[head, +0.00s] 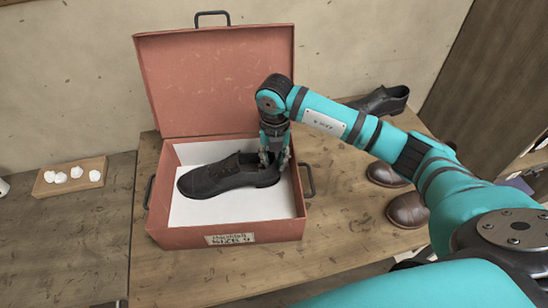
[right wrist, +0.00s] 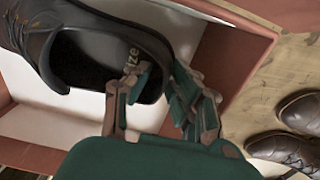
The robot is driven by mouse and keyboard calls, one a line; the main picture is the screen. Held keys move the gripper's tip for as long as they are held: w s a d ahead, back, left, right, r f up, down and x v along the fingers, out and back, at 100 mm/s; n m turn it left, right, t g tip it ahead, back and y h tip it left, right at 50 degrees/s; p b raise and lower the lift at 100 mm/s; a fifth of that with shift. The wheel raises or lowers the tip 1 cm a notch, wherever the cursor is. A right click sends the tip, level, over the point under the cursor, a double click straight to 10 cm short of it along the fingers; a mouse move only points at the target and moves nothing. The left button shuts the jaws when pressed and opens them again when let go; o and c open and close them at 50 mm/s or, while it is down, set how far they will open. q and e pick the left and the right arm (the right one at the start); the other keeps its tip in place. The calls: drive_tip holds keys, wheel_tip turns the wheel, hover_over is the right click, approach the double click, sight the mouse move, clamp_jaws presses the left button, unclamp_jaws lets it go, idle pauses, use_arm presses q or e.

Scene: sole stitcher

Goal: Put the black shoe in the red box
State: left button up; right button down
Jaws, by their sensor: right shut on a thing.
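The black shoe (head: 222,176) is inside the open red box (head: 228,236), over its white floor, with its toe to the left and heel to the right. My right gripper (head: 272,162) is shut on the shoe's heel end at the right side of the box. In the right wrist view the gripper fingers (right wrist: 155,100) grip the rear wall of the black shoe (right wrist: 95,40), with the red box wall (right wrist: 222,55) beside them. Whether the sole rests fully on the box floor is hard to tell. My left gripper is not in view.
The box lid (head: 215,85) stands open at the back. A black shoe (head: 385,100) and brown shoes (head: 408,210) are on the table to the right, partly behind my arm. A wooden tray (head: 70,177) with white lumps lies at the left. Bare tabletop (head: 340,235) shows right of the box.

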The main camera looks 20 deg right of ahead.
drive_tip(key=shift+a+f, duration=0.1)
drive_tip(key=c, duration=1.1)
unclamp_jaws()
wheel_tip(320, 180, up, 14)
drive_tip(key=p, duration=0.9)
drive_tip(key=shift+s+f, duration=0.1)
